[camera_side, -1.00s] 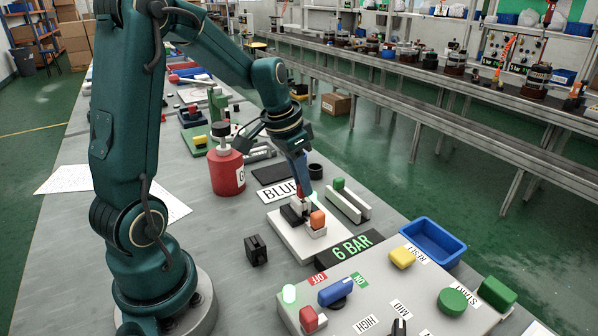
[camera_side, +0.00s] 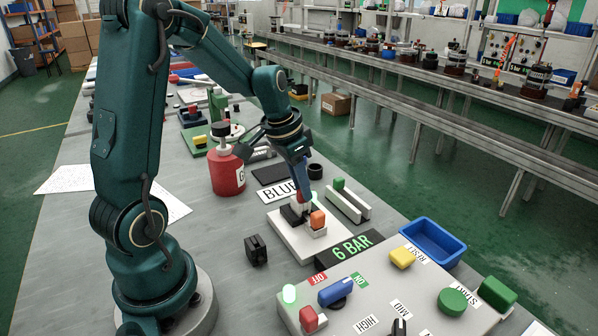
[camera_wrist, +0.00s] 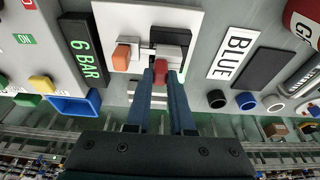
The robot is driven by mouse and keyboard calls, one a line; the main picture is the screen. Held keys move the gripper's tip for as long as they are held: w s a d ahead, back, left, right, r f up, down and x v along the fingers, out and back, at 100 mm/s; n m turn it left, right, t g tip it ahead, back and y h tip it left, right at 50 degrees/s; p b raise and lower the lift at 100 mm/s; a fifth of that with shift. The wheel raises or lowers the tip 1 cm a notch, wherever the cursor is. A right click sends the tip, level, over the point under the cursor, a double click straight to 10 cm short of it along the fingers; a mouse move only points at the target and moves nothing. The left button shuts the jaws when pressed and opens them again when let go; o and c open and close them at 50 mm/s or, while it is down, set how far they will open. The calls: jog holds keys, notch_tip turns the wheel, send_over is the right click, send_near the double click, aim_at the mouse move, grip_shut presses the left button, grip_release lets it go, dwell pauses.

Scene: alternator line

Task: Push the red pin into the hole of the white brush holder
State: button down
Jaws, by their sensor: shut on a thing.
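My gripper (camera_wrist: 161,78) is shut on the red pin (camera_wrist: 161,68), whose red end shows between the fingertips in the wrist view. The pin is right at the white brush holder (camera_wrist: 172,54), which sits beside a black block (camera_wrist: 170,36) on a white base plate (camera_wrist: 122,18). I cannot tell how far the pin is inside the hole, as the fingertips cover that spot. In the side view my gripper (camera_side: 306,197) reaches down to the fixture on the white plate (camera_side: 291,238), and the pin is mostly hidden there.
An orange button (camera_side: 317,219) on a white block stands close to the fingers. Two pale rails (camera_side: 347,203) lie to the right. A 6 BAR display (camera_side: 349,249), a blue bin (camera_side: 434,243) and a control panel are in front. A red bottle (camera_side: 226,171) stands behind left.

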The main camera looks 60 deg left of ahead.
jog(key=shift+f, duration=0.1)
jog(key=c, duration=0.7)
grip_release()
jog(key=s+d+r+m+t, duration=0.1)
jog(key=s+d+r+m, duration=0.1)
jog(key=d+r, duration=0.55)
jog(key=s+d+n+t, duration=0.1)
jog(key=s+d, duration=0.3)
jog(key=s, duration=0.7)
jog(key=shift+d+r+n, duration=0.35)
jog(key=shift+n, duration=0.15)
